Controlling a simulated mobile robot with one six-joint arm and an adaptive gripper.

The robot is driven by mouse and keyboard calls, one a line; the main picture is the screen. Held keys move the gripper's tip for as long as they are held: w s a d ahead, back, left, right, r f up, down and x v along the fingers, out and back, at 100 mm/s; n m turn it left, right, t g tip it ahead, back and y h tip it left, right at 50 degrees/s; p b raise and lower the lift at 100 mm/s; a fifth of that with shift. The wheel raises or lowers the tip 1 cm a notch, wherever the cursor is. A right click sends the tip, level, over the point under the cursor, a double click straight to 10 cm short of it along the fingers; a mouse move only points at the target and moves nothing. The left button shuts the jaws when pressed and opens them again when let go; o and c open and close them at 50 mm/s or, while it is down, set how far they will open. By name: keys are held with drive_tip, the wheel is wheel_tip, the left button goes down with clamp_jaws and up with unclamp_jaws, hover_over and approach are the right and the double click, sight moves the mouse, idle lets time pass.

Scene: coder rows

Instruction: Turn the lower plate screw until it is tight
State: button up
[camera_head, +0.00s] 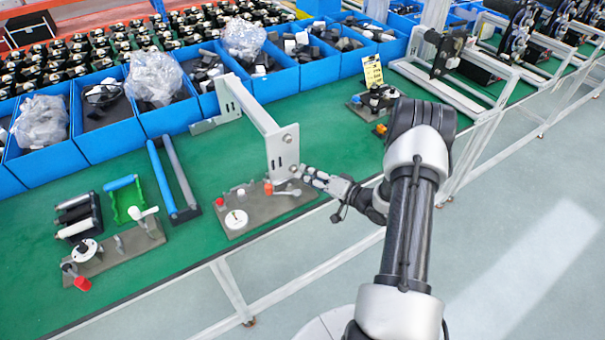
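A pale metal bracket (258,112) stands on the green bench, with an upright slotted end plate (277,158) facing my arm. The upper plate screw (287,138) shows as a small round head on this plate. The lower plate screw (294,168) is near the plate's lower right edge, partly hidden by my gripper. My gripper (303,171) points left at the lower screw, its tip at or very close to it. I cannot tell whether it touches the screw, or whether its fingers are open or shut.
A grey base plate (262,211) with a white disc and red and orange knobs lies just below the bracket. Blue bins (112,134) line the back. Another fixture plate (118,250) and a blue-handled frame (161,178) are left. Green bench (325,130) is clear behind my gripper.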

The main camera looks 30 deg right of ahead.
drive_tip(key=v, duration=0.8)
drive_tip(key=shift+s, duration=0.25)
drive_tip(key=shift+d+r, duration=0.1)
